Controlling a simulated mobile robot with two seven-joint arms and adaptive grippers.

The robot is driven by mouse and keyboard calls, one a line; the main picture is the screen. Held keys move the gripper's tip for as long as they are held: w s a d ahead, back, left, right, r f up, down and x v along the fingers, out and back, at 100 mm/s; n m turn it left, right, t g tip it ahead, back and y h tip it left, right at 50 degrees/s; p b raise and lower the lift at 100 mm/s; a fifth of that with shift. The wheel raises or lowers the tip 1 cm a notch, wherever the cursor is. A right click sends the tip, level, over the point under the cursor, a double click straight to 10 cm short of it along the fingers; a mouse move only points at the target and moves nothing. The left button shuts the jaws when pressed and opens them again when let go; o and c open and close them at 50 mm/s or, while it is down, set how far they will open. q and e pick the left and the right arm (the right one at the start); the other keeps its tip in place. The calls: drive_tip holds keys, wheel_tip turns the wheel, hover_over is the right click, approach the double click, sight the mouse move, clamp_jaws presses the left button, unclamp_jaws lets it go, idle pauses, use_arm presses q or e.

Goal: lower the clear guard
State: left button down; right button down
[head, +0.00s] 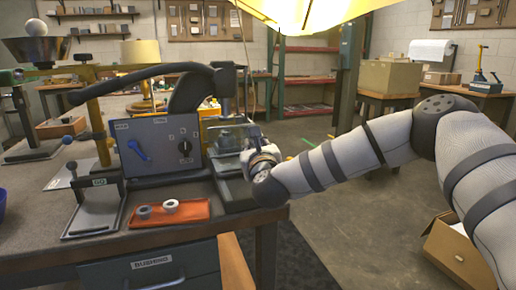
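The clear guard (230,136) is a see-through panel low on the right side of the bench machine, beside its grey control box (158,147). It appears to stand around the work area under the machine's upright head (226,82). My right gripper (257,156) is at the guard's right edge, close to it or touching. Its fingers are small and partly hidden, so I cannot tell whether they are open or hold the guard. My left gripper is not in view.
An orange tray (168,213) with two small rings lies on the workbench (150,238) in front of the machine. A small lever stand (96,205) is to its left. A long black handle (135,75) reaches left above the bench.

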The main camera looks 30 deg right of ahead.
drive_tip(key=shift+f, duration=0.4)
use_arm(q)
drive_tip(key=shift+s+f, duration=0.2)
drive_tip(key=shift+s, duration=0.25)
use_arm(e)
drive_tip(key=c, duration=1.4)
unclamp_jaws()
drive_tip(key=shift+r, duration=0.1)
drive_tip(key=v, duration=1.2)
